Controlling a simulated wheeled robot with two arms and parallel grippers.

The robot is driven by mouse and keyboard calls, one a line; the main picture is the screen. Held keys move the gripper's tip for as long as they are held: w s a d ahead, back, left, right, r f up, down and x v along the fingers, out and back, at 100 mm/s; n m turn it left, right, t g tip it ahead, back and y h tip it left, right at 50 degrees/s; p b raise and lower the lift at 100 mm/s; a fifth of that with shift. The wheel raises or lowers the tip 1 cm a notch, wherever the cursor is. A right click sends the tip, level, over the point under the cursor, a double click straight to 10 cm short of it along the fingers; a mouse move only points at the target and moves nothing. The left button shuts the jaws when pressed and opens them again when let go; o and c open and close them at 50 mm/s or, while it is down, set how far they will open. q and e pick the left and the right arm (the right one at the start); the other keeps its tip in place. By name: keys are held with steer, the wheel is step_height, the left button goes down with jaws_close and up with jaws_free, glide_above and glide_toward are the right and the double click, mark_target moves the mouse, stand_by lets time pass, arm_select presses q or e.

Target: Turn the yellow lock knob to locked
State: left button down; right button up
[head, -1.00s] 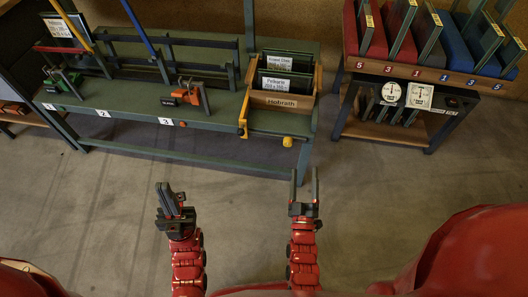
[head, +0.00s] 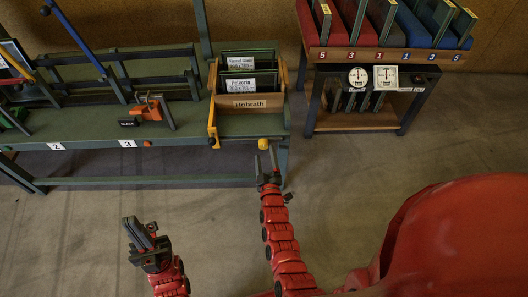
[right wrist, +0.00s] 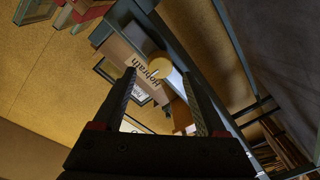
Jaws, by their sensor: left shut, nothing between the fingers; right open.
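The yellow lock knob (head: 263,143) is on the front edge of the green bench, right of the yellow bracket arm. It also shows in the right wrist view (right wrist: 157,66), round and beyond the fingertips, roughly between them. My right gripper (head: 266,160) is open and empty just in front of the knob; in the head view the fingertips come close to it, and I cannot tell whether they touch. In the right wrist view the open fingers (right wrist: 160,95) frame the knob. My left gripper (head: 137,231) is shut and empty, low over the floor at the left, away from the bench.
A wooden box labelled Hobrath (head: 249,103) with dark panes stands on the green bench (head: 185,139) above the knob. A yellow bracket arm (head: 212,122) is left of the knob. An orange clamp (head: 151,108) is farther left. A rack (head: 372,55) stands right; floor between is clear.

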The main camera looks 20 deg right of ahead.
mark_target(264, 147)
steer(key=shift+w+d, duration=0.2)
steer(key=shift+w, duration=0.6)
steer(key=shift+w+d, duration=0.15)
steer(key=shift+w, duration=0.65)
steer(key=shift+c, duration=0.2)
jaws_close()
